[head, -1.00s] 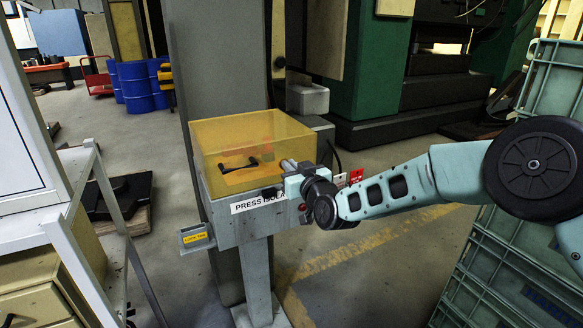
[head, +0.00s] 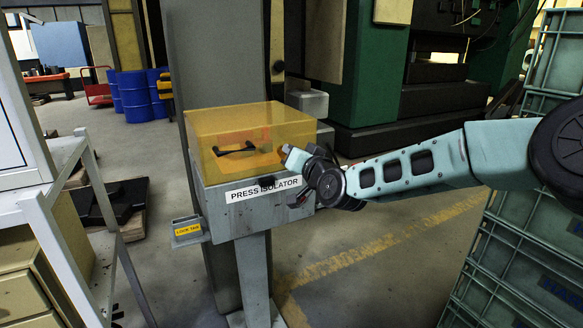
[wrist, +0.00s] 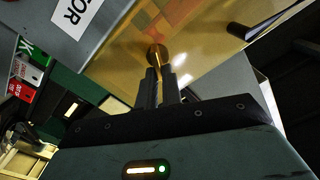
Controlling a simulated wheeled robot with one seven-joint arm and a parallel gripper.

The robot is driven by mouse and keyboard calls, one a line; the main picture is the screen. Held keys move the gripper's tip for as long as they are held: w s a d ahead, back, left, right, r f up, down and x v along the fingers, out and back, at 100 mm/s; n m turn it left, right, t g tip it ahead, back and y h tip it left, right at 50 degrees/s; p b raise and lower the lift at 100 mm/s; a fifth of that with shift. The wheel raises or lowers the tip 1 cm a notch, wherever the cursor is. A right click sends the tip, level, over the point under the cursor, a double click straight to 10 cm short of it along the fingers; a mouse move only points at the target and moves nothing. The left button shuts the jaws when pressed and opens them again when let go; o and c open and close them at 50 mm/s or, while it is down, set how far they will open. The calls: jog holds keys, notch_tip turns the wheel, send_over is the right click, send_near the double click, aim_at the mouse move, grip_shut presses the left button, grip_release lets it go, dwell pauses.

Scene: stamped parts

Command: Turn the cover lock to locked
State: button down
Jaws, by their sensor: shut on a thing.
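The press isolator is a grey box (head: 222,211) on a post, with a clear amber cover (head: 205,128) sitting down over its top. A black handle (head: 236,149) shows through the cover. In the wrist view the cover lock (wrist: 157,53) is a small round brass-coloured knob on the cover's face. My gripper (wrist: 158,72) points at it, and its narrow dark fingers are shut on it at their tips. In the head view my gripper (head: 288,158) is at the cover's right front part, and the lock is hidden behind it. I cannot tell the lock's turned position.
A lock tag holder (head: 188,231) juts from the box's left side. A white shelf frame (head: 95,200) stands at left, and stacked green crates (head: 500,240) stand at right. Red and green tags (wrist: 24,78) hang near the box in the wrist view.

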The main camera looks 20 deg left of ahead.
jog(key=m+b, duration=0.4)
jog(key=f+m+b, duration=0.1)
jog(key=m+b, duration=0.2)
jog(key=m, duration=0.1)
jog(key=m+b, duration=0.4)
jog(key=shift+w+d+f+b, duration=0.2)
jog(key=shift+w+d+b, duration=0.05)
jog(key=shift+w+b, duration=0.1)
dwell(0.4)
jog(key=c, duration=1.6)
grip_release()
jog(key=shift+o, duration=0.2)
jog(key=shift+s, duration=0.1)
